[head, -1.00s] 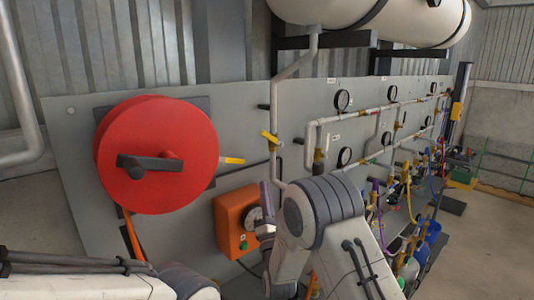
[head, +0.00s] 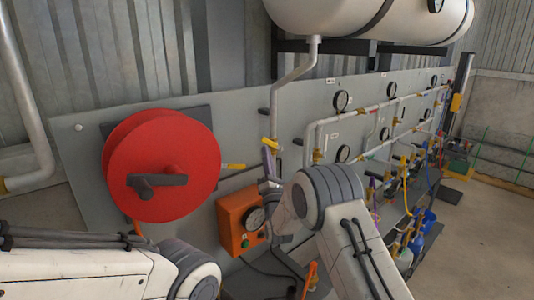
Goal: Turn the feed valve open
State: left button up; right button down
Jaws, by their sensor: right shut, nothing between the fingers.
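A valve with a yellow lever (head: 270,142) sits on the grey pipe that comes down from the white tank. The lever lies slanted across the pipe. I take it for the feed valve, but no readable label shows. My right gripper (head: 267,153) is just below the lever with its purplish fingers shut and empty, pointing up. The fingertips are very close to the lever; I cannot tell whether they touch it. My right forearm hides the lower part of the pipe. My left arm enters at the lower left, but its gripper is out of view.
A red hose reel (head: 162,165) stands out from the grey panel (head: 88,150) at left. Another yellow lever (head: 233,166) is beside it. An orange box with a gauge (head: 236,215) is below. Pipes, gauges and several hoses fill the panel's right side.

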aim_at(269, 144)
jog(key=shift+r+m+h+b, duration=0.35)
jog(key=shift+r+m+h, duration=0.1)
jog(key=shift+m+h, duration=0.55)
jog(key=m, duration=0.1)
jog(key=r+m+g+h, duration=0.2)
jog(key=m, duration=0.1)
jog(key=shift+w+d, duration=0.15)
jog(key=shift+d, duration=0.1)
jog(key=shift+d+r+m+g+h, duration=0.1)
jog(key=shift+r+m+g+h, duration=0.25)
jog(key=shift+m, duration=0.15)
jog(key=m+g+p, duration=0.1)
jog(key=w+d+r+m+g+p, duration=0.1)
jog(key=p, duration=0.1)
jog(key=d+r+m+g+h+p, duration=0.1)
jog(key=m+p, duration=0.1)
jog(key=shift+w+r+g, duration=0.15)
jog(key=shift+w+g, duration=0.1)
jog(key=shift+w, duration=0.05)
jog(key=shift+w+d, duration=0.1)
jog(key=shift+d, duration=0.05)
